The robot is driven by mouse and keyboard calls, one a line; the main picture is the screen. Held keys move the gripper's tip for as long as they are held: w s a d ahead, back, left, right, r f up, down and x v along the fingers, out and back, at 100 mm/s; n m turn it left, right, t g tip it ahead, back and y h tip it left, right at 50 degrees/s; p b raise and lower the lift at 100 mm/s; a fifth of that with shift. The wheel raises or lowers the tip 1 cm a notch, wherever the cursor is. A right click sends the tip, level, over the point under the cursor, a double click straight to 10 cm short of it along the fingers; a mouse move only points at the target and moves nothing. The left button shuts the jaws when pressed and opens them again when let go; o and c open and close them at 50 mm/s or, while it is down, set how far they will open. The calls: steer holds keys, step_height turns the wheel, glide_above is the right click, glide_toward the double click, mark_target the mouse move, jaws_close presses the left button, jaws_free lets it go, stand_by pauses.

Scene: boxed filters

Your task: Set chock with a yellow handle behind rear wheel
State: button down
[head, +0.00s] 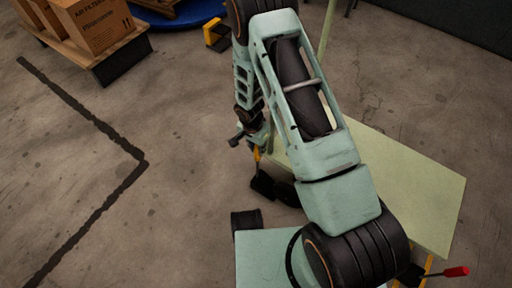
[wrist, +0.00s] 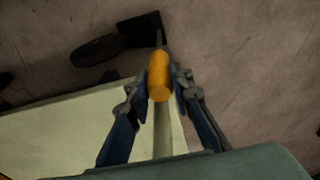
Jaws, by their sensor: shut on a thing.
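My gripper (wrist: 159,82) is shut on the yellow handle (wrist: 160,70) of the chock, seen end-on between the fingers in the wrist view. The chock's black block (head: 262,184) hangs below the gripper in the head view, beside the pale green cart (head: 415,190). A dark rounded shape, probably a cart wheel (head: 286,193), is just right of the block. Whether they touch, and whether the block rests on the floor, I cannot tell. My arm hides much of the cart.
A red handle (head: 456,271) sticks out at the cart's near right. A yellow and black object (head: 216,35) stands on the floor at the back. Cardboard boxes (head: 95,22) sit on a low wooden platform at upper left. The floor left of the cart is clear, with a dark painted line.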

steer(key=c, duration=1.6)
jaws_free()
steer(key=r, duration=0.8)
steer(key=s+a+r, duration=0.1)
steer(key=r, duration=0.3)
